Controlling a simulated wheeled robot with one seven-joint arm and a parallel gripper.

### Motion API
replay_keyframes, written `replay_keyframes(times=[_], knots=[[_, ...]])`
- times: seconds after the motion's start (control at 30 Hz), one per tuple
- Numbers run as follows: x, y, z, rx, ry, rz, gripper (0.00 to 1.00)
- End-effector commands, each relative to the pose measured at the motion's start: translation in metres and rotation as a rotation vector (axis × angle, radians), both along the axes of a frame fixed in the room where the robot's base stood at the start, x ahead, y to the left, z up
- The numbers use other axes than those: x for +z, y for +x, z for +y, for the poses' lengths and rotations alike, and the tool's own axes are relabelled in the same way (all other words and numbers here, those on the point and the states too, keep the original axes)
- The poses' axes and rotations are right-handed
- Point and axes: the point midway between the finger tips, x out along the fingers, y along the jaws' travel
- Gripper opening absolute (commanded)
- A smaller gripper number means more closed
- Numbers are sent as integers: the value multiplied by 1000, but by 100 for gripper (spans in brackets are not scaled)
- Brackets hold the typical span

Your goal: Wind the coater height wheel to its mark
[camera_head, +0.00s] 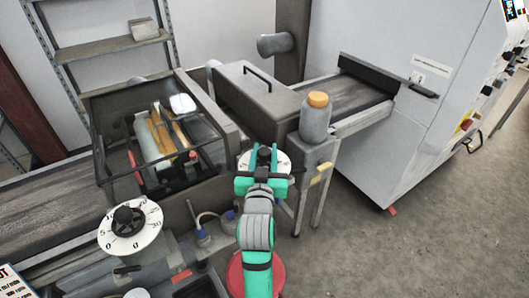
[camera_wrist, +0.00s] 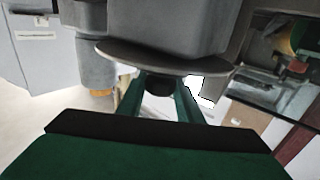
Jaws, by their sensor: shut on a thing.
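A white round dial wheel (camera_head: 283,163) stands on the machine's front, right of the glazed box, mostly hidden behind my gripper (camera_head: 263,157). Its scale and any mark cannot be read here. In the wrist view the wheel shows edge-on as a grey disc (camera_wrist: 165,60). My gripper's two green fingers (camera_wrist: 160,97) are shut on a dark knob (camera_wrist: 158,83) at the disc's near side. A second white dial (camera_head: 148,236) with a black knob and printed numbers sits apart at the lower left.
A grey canister with an orange cap (camera_head: 318,100) stands right behind the wheel. The glass-sided box (camera_head: 105,125) is to the left, with a conveyor belt (camera_head: 40,205) running into it. A large white cabinet (camera_head: 400,110) stands right. Open floor (camera_head: 430,220) lies at the lower right.

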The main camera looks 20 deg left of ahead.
Motion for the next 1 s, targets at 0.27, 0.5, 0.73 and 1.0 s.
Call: replay_keyframes(times=[0.27, 0.5, 0.73, 1.0], knots=[[-1, 0, 1, -31, 0, 2, 10], [-1, 0, 1, -30, 1, 1, 39], [0, 0, 0, -30, 1, 0, 51], [-1, -11, -2, -30, 1, 0, 51]])
